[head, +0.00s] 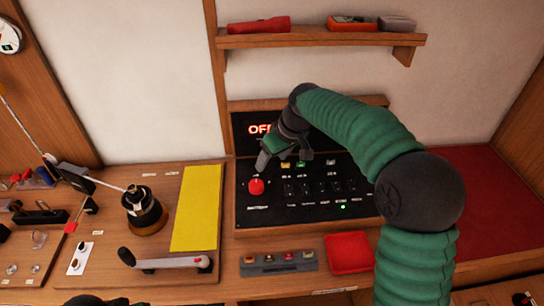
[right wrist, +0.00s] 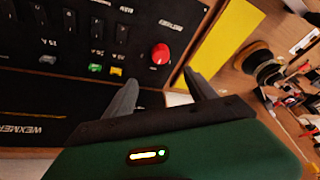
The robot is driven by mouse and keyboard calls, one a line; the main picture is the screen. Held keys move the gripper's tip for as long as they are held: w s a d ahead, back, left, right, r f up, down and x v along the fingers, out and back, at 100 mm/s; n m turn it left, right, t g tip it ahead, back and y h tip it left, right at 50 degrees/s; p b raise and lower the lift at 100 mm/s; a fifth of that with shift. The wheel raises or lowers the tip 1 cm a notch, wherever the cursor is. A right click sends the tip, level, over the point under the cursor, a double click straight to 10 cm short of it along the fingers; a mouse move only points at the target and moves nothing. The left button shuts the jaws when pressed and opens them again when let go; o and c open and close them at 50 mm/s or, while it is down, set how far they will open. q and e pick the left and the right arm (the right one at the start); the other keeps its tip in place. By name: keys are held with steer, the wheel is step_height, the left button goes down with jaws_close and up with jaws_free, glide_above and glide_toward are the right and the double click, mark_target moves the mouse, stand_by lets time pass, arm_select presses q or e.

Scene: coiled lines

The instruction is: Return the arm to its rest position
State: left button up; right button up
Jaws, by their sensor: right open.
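My right arm (head: 365,130), in a green sleeve with dark joints, reaches in from the lower right over a black switch panel (head: 250,215). Its gripper (head: 266,160) is above the panel's left part, close to a red round knob (head: 256,186). In the right wrist view the two grey fingers (right wrist: 160,80) stand apart with nothing between them. The red knob (right wrist: 160,53) shows beyond them, and I see no contact. My left gripper does not show clearly.
The panel has a row of dark switches (head: 305,188), a green light (head: 343,207) and a red "OFF" display (head: 259,128), partly covered by my arm. A shelf (head: 320,38) hangs above. A yellow sheet (head: 196,208) and a red tray (head: 348,253) lie nearby.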

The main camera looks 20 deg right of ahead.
steer(key=s+a+f+m, duration=0.1)
steer(key=s+f, duration=0.3)
steer(key=s, duration=0.4)
steer(key=s+a+f+m+g+h, duration=0.1)
steer(key=s+f, duration=0.4)
steer(key=s, duration=0.3)
steer(key=s+f+m+h, duration=0.1)
steer(key=s+f, duration=0.4)
steer(key=s, duration=0.4)
steer(key=shift+s+a+f+g, duration=0.1)
steer(key=shift+a+f+g, duration=0.1)
steer(key=shift+a+g, duration=0.15)
steer(key=shift+a, duration=0.15)
